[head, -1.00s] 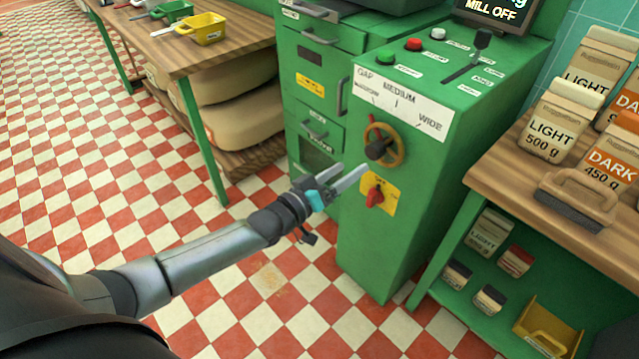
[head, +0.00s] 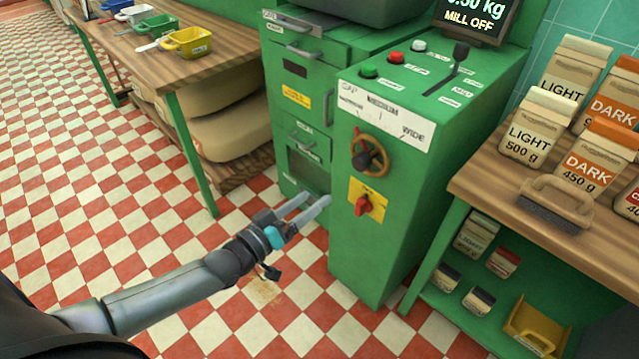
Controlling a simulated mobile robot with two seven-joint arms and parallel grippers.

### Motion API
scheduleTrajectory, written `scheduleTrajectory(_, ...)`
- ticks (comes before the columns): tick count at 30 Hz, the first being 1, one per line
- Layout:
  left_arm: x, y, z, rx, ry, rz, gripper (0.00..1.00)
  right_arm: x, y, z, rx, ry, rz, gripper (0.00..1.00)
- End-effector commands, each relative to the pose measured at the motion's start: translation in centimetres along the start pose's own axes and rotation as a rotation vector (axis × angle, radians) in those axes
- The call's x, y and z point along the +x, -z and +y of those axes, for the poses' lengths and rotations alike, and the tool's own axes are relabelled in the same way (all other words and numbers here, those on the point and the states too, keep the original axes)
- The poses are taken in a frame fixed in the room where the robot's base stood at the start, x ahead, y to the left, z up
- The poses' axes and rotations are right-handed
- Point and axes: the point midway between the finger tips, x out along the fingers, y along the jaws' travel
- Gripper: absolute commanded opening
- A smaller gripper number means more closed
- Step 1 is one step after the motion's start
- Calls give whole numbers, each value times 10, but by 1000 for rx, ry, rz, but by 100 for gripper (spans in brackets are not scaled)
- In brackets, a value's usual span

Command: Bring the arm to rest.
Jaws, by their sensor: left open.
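My left arm reaches in from the left in the head view. My left gripper (head: 308,207) is open and empty, its two fingers apart and pointing up and to the right. It is in front of the green mill cabinet, left of the red switch (head: 363,205) on its yellow plate and below the gap handwheel (head: 369,157). I see a gap in the picture between the fingertips and the switch. My right gripper is not in view.
The green mill (head: 420,180) stands ahead, its screen reading MILL OFF. A wooden table (head: 215,68) with scoops is at the upper left. A shelf bench (head: 490,185) with LIGHT and DARK bags and a brush (head: 556,203) is at the right. The checkered floor (head: 60,190) at left is clear.

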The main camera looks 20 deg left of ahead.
Motion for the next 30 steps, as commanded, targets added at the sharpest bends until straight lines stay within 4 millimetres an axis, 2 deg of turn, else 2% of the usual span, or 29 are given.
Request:
scheduleTrajectory(5, 0, 0, 0, 1, 2, -2, 81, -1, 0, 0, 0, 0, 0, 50)
scheduleTrajectory(8, -3, -7, -7, 22, 36, -27, 81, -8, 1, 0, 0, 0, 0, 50)
scheduleTrajectory(11, -15, -26, -25, 73, 121, -98, 81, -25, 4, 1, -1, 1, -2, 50)
scheduleTrajectory(14, -40, -61, -50, 149, 244, -230, 81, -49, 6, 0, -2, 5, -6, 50)
scheduleTrajectory(17, -81, -106, -69, 224, 364, -407, 81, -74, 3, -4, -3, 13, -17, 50)
scheduleTrajectory(18, -101, -125, -73, 249, 404, -485, 81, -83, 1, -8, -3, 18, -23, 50)
scheduleTrajectory(20, -134, -153, -75, 284, 455, -608, 81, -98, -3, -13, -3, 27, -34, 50)
scheduleTrajectory(21, -158, -171, -73, 304, 483, -695, 81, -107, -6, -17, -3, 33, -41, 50)
scheduleTrajectory(25, -238, -224, -52, 349, 533, -973, 81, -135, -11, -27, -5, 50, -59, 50)
scheduleTrajectory(27, -276, -245, -37, 362, 536, -1101, 81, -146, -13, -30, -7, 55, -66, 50)
scheduleTrajectory(30, -319, -266, -14, 373, 527, -1246, 81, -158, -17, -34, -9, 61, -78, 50)
